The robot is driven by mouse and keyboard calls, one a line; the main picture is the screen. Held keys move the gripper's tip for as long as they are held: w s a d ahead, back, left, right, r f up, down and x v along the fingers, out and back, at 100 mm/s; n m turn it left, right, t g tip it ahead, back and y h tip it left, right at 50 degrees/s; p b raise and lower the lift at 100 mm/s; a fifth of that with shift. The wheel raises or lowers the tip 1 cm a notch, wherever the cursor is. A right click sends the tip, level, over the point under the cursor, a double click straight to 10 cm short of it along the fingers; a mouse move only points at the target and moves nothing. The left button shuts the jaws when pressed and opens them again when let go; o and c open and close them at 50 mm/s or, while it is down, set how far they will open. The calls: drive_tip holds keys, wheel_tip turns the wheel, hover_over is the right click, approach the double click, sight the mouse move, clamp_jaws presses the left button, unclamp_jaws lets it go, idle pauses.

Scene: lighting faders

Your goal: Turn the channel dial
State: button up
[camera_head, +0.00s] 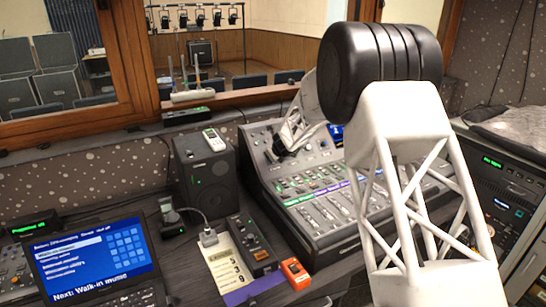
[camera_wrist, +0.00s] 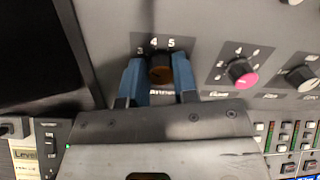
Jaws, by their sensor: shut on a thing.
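The channel dial (camera_wrist: 159,69) is a dark knob with a brownish face on the grey console panel. The numbers 3, 4 and 5 show above it, and a partly hidden label shows below it. My gripper (camera_wrist: 158,76) has its two blue fingers shut on the dial, one on each side. In the head view my gripper (camera_head: 284,147) reaches the upper left of the mixing console (camera_head: 262,180), and the dial cannot be made out there. The dial's pointer is not clear in the wrist view.
A pink-capped dial (camera_wrist: 243,72) and a pale-capped dial (camera_wrist: 304,78) sit to the right of the channel dial. Faders (camera_head: 325,211) fill the console's lower part. A speaker (camera_head: 207,177) stands left of the console.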

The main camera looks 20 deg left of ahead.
idle(0.3)
drive_tip(key=o, duration=0.9)
drive_tip(key=shift+r, duration=0.1)
drive_tip(key=shift+v, duration=3.85)
